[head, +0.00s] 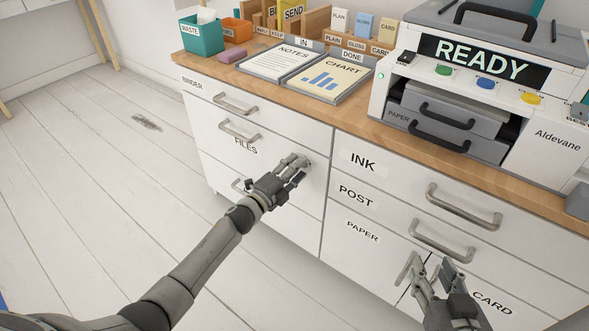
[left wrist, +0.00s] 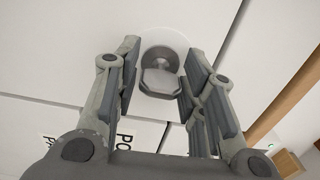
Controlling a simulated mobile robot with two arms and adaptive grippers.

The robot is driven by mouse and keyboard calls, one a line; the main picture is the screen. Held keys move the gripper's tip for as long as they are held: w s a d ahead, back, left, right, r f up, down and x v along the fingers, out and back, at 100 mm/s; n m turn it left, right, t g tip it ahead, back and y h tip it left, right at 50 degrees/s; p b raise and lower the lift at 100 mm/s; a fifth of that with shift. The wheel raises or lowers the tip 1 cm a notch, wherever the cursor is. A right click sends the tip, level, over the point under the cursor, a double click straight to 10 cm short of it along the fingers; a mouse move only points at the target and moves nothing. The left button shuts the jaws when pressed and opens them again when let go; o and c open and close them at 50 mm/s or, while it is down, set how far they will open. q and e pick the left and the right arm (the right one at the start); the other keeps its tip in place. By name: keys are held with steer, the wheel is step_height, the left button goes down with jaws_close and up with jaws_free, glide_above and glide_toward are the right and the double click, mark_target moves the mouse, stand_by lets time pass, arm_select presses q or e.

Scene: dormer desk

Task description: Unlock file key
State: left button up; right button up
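The file key (left wrist: 160,83) has a broad grey bow and sits in a round silver lock (left wrist: 160,58) on a white drawer front. In the head view my left gripper (head: 300,161) is at the right part of the FILES drawer (head: 268,162) and covers most of the lock. In the left wrist view its fingers (left wrist: 160,75) stand apart on both sides of the key. A small gap shows on the key's left; on its right I cannot tell whether the finger touches. My right gripper (head: 433,262) is open and empty before the lower right drawer fronts.
Bar handles (head: 464,206) stick out from the drawers. The wooden desktop (head: 330,107) holds paper trays (head: 281,61), a teal waste bin (head: 201,35) and a printer (head: 545,130) reading READY.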

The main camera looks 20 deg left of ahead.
arm_select(q)
steer(key=shift+o, duration=0.8)
steer(key=shift+s, duration=0.1)
steer(key=v, duration=1.1)
steer(key=shift+s+a, duration=0.15)
steer(key=shift+s, duration=0.25)
steer(key=shift+r, duration=0.1)
